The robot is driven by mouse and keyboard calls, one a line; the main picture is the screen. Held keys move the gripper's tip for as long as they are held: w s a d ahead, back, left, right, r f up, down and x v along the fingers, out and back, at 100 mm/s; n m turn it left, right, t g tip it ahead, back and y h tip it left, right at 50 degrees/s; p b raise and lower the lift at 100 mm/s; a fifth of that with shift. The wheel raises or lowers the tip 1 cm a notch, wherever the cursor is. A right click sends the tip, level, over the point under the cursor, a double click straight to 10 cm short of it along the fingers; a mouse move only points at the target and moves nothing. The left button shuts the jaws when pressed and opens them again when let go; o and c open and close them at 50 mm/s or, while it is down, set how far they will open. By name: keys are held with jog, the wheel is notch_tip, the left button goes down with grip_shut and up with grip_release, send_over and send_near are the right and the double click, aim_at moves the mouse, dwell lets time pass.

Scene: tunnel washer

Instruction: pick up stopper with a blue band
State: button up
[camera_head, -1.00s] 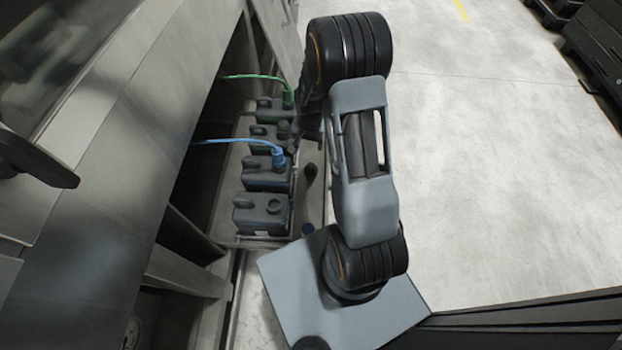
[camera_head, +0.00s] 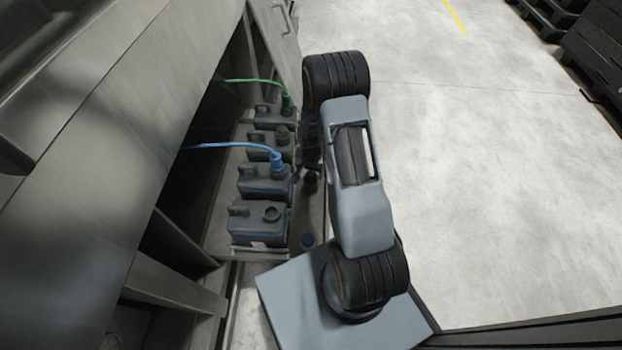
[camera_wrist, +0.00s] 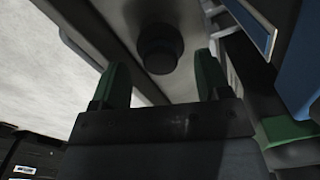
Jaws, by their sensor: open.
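A second, dark stopper (camera_head: 310,178) stands farther along the same ledge, close to my arm. In the wrist view, a round dark stopper (camera_wrist: 158,48) lies just beyond my gripper (camera_wrist: 160,70), roughly centred between its two green fingers. The fingers are apart with nothing held. No band colour can be made out on that stopper. In the head view my gripper is mostly hidden behind my arm.
Several dark canisters (camera_head: 257,222) stand in a row in the tray, left of the stoppers. A blue hose (camera_head: 225,146) and a green hose (camera_head: 250,81) run to two of them. A blue-sided canister (camera_wrist: 295,60) is close right of my gripper. Open floor (camera_head: 480,180) lies right.

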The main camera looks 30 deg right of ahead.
aim_at(311, 173)
notch_tip(311, 173, down, 4)
jog(key=shift+f+b, duration=0.15)
jog(key=shift+b, duration=0.8)
jog(key=c, duration=0.9)
